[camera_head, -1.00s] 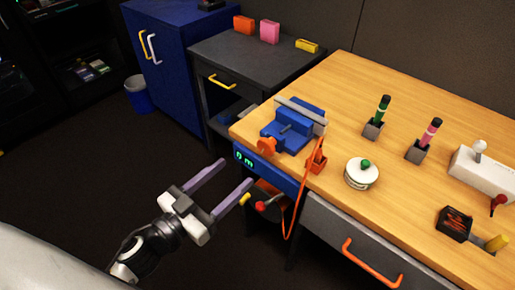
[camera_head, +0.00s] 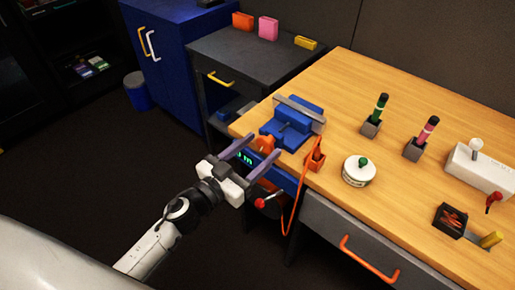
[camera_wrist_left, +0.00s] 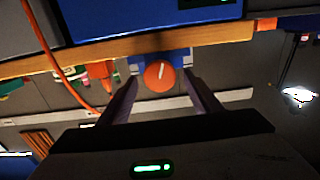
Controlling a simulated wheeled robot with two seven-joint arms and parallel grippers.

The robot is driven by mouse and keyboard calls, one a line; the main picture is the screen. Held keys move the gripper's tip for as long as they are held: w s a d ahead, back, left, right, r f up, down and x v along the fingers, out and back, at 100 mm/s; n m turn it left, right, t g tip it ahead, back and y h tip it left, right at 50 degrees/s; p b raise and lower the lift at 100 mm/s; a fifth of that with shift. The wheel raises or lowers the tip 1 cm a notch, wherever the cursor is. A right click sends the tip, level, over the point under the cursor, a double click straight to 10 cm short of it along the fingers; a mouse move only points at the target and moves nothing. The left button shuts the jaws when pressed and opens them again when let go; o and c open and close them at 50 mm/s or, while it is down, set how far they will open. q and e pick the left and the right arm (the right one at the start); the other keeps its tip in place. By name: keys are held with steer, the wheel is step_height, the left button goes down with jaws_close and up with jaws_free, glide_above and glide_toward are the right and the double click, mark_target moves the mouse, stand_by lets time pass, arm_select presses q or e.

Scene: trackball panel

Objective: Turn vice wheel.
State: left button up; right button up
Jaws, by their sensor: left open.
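The blue vice (camera_head: 293,122) is mounted at the left corner of the wooden workbench (camera_head: 340,90). Its orange wheel (camera_head: 265,144) faces the front edge, and it shows as a round orange disc with a pale line in the left wrist view (camera_wrist_left: 159,75). My left gripper (camera_head: 258,147) is open, with its two purple fingers pointing at the wheel. In the left wrist view the fingertips (camera_wrist_left: 160,82) lie on either side of the wheel; I cannot tell whether they touch it. My right gripper is not in view.
An orange holder with a cable (camera_head: 315,158) hangs close to the right of the vice. A red-knobbed lever (camera_head: 260,202) and a blue display panel (camera_head: 285,178) sit below the bench edge. A white round container (camera_head: 359,171) stands on the bench.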

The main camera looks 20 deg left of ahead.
arm_select(q)
steer(key=c, duration=1)
steer(key=shift+m, duration=0.3)
